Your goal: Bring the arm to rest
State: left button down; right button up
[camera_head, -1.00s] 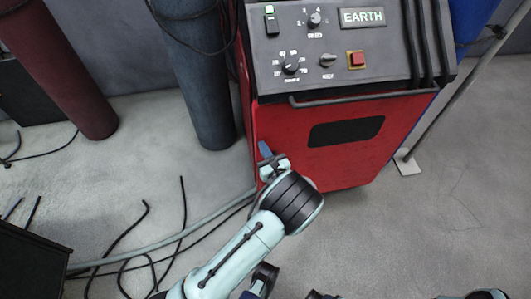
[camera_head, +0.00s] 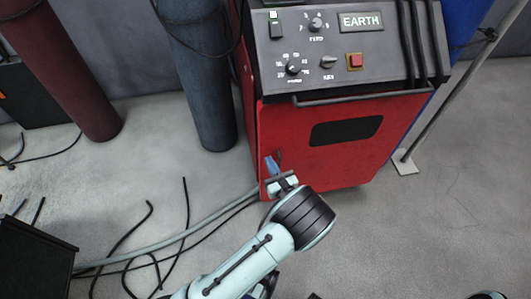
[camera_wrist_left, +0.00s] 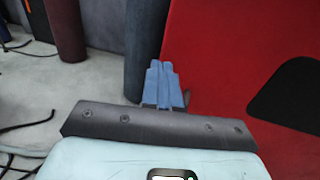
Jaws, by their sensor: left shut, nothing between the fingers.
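My left arm comes in from the bottom of the head view. Its left gripper (camera_head: 271,166) is in front of the lower left part of the red machine (camera_head: 378,156). In the left wrist view the gripper's blue fingers (camera_wrist_left: 161,84) lie together, shut and empty. The red machine's front (camera_wrist_left: 215,60) fills the right side behind them; I cannot tell the exact gap. My right gripper is not seen.
The machine's panel holds knobs, a red button (camera_head: 355,60) and an EARTH label. A blue-grey cylinder (camera_head: 205,90) and a dark red cylinder (camera_head: 75,75) stand at left. Hoses and cables (camera_head: 185,240) lie on the floor. A dark box (camera_head: 30,262) stands lower left.

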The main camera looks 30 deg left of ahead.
pick_arm(q)
jog(key=s+v, duration=0.1)
jog(key=v, duration=0.5)
jog(key=shift+a+f+p, duration=0.15)
jog(key=shift+f+p, duration=0.1)
jog(key=shift+p, duration=0.1)
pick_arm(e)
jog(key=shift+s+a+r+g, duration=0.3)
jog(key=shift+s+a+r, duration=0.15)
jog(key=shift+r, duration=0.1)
pick_arm(q)
jog(key=shift+s, duration=0.15)
